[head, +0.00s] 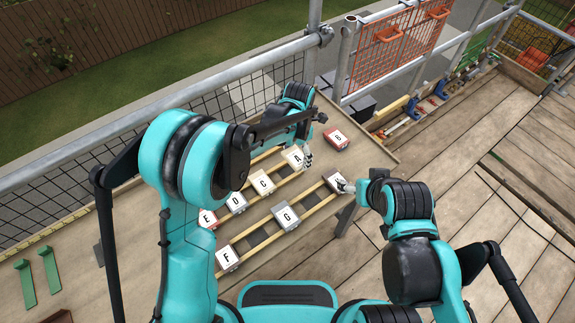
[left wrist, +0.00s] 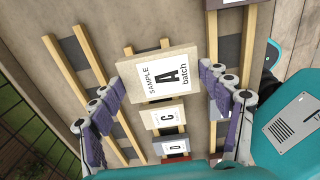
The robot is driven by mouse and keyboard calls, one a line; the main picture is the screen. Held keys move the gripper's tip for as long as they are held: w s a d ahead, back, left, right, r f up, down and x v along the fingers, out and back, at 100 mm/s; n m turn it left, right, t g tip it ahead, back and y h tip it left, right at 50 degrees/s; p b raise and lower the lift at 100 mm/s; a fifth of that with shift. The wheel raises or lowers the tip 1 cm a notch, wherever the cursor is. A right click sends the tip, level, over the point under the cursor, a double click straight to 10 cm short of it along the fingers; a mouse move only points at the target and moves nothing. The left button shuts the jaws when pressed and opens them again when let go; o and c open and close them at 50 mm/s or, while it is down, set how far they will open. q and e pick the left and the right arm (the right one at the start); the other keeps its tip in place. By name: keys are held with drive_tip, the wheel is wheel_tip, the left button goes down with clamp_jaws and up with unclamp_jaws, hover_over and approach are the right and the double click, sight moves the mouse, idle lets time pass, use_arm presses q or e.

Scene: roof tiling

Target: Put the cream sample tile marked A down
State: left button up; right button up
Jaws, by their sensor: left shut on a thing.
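The cream sample tile marked A (head: 293,157) is at the upper end of the far pair of wooden battens (head: 255,211). In the left wrist view, tile A (left wrist: 163,74) sits between the two purple-padded fingers of my left gripper (left wrist: 164,88). My left gripper in the head view (head: 304,152) is shut on this tile. Tile A looks larger than the tile marked C (left wrist: 168,117) beyond it; I cannot tell whether it touches the battens. My right gripper (head: 346,187) is at a pale tile (head: 335,180) on the near battens; its fingers are too small to read.
Tiles C (head: 262,184) and D (head: 236,203) lie along the far battens, with a red-edged tile (head: 207,218) partly hidden by my left arm. Tiles G (head: 285,216) and F (head: 228,259) lie on the near battens. A red tile (head: 337,139) lies on the board's bare right part.

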sight(288, 156)
use_arm(q)
drive_tip(key=a+f, duration=0.1)
drive_tip(key=a, duration=0.1)
drive_tip(key=shift+w+a+f, duration=0.2)
drive_tip(key=shift+a+f, duration=0.15)
drive_tip(key=shift+f, duration=0.05)
wheel_tip(288, 156, down, 4)
drive_tip(key=shift+b, duration=1.05)
drive_tip(key=shift+r, duration=0.1)
drive_tip(key=shift+f+b, duration=0.3)
drive_tip(key=shift+f, duration=0.15)
drive_tip(key=o, duration=1.3)
drive_tip(key=shift+r, duration=0.15)
